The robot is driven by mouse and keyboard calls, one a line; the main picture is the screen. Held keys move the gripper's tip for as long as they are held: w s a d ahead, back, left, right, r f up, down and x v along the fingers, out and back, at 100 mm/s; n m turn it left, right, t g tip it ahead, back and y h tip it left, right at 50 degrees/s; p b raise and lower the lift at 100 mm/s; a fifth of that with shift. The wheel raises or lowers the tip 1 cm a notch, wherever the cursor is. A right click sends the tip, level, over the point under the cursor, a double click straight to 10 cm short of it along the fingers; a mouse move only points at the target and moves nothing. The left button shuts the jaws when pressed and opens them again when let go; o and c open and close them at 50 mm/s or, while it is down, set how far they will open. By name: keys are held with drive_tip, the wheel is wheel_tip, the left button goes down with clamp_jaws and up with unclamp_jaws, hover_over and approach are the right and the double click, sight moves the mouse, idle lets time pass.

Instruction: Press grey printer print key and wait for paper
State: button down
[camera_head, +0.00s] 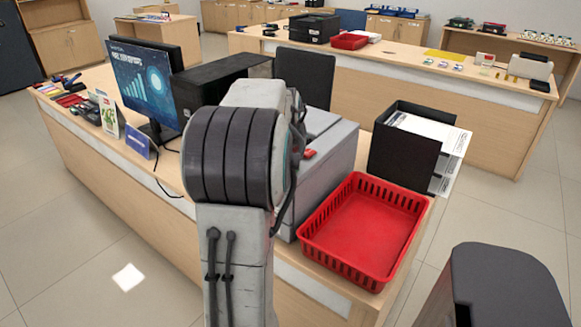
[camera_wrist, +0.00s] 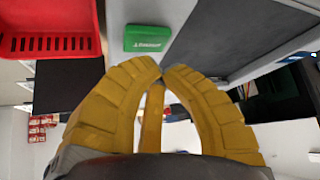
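The grey printer (camera_head: 335,165) stands on the front counter in the head view, partly hidden behind my arm. A small red piece (camera_head: 309,153) shows on it beside my arm. In the wrist view, a green rectangular key (camera_wrist: 149,38) with small white lettering sits on a light grey face of the printer (camera_wrist: 185,12); the lettering is too small to read. My gripper (camera_wrist: 165,68) has yellow fingers with their tips together and nothing between them. The tips appear just below the green key in the picture, apart from it. The head view hides my gripper behind my arm. No printed paper is distinguishable at the printer.
A red basket (camera_head: 322,236) sits right of the printer, and also shows in the wrist view (camera_wrist: 50,47). A black tray holder (camera_head: 403,158) with white papers stands behind it. A monitor (camera_head: 145,85) stands to the left.

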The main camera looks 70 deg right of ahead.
drive_tip(key=shift+f, duration=0.25)
drive_tip(key=shift+f+b, duration=0.2)
drive_tip(key=shift+b, duration=0.2)
drive_tip(key=shift+f+b, duration=0.45)
drive_tip(key=shift+f, duration=0.05)
idle(0.9)
drive_tip(key=shift+r, duration=0.2)
idle(0.3)
drive_tip(key=shift+r+p, duration=0.75)
drive_tip(key=shift+r, duration=0.1)
drive_tip(key=shift+r+p, duration=2.05)
drive_tip(key=shift+r, duration=0.35)
